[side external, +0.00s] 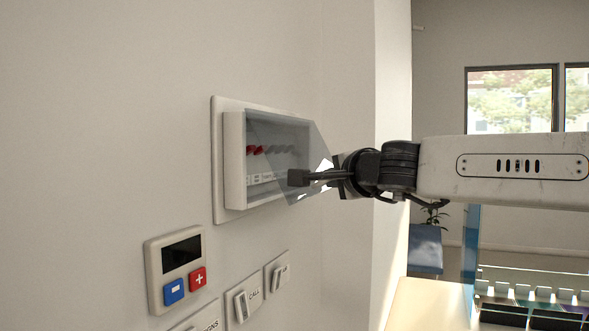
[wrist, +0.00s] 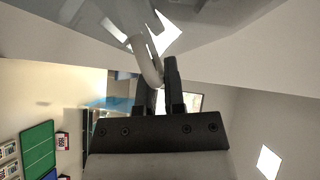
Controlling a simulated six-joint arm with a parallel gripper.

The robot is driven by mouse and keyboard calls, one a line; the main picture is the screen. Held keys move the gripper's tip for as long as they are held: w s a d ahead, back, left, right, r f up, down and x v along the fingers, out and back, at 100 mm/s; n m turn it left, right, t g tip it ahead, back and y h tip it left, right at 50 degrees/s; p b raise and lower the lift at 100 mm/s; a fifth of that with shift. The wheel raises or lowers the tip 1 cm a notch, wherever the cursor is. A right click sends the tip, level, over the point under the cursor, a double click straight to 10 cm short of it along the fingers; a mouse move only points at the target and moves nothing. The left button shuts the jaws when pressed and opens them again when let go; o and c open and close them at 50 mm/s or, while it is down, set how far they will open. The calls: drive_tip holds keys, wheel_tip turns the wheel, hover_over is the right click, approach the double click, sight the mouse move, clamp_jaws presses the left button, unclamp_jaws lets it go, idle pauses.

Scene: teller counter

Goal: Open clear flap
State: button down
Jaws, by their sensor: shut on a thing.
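The clear flap (side external: 283,150) is a see-through grey panel on the front of a white wall box. It stands tilted out from the box, its lower edge away from the wall, so it is part open. My gripper (side external: 300,178) is at the flap's lower edge, shut on it. In the wrist view, the flap (wrist: 85,25) fills the top, and a pale curved handle (wrist: 148,62) lies at the fingertips of my gripper (wrist: 158,70). The exact grip on the handle is partly hidden.
The white box (side external: 234,160) holds red and grey switches (side external: 256,150). Below it on the wall are a keypad with a dark display (side external: 181,254) and several rocker switches (side external: 243,304). A counter (side external: 430,305) is at lower right. The space in front of the wall looks free.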

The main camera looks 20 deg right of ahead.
drive_tip(key=s+d+r, duration=0.1)
drive_tip(key=r, duration=0.6)
drive_tip(key=s+d+r, duration=0.2)
drive_tip(key=r, duration=0.6)
drive_tip(key=shift+r+n+g, duration=0.2)
drive_tip(key=shift+n+g, duration=0.2)
drive_tip(key=shift+a+r, duration=0.1)
drive_tip(key=shift+r, duration=0.05)
idle(0.4)
drive_tip(key=c, duration=1)
unclamp_jaws()
drive_tip(key=shift+s, duration=0.1)
drive_tip(key=v, duration=0.7)
drive_tip(key=shift+s+r, duration=0.1)
drive_tip(key=shift+s, duration=0.15)
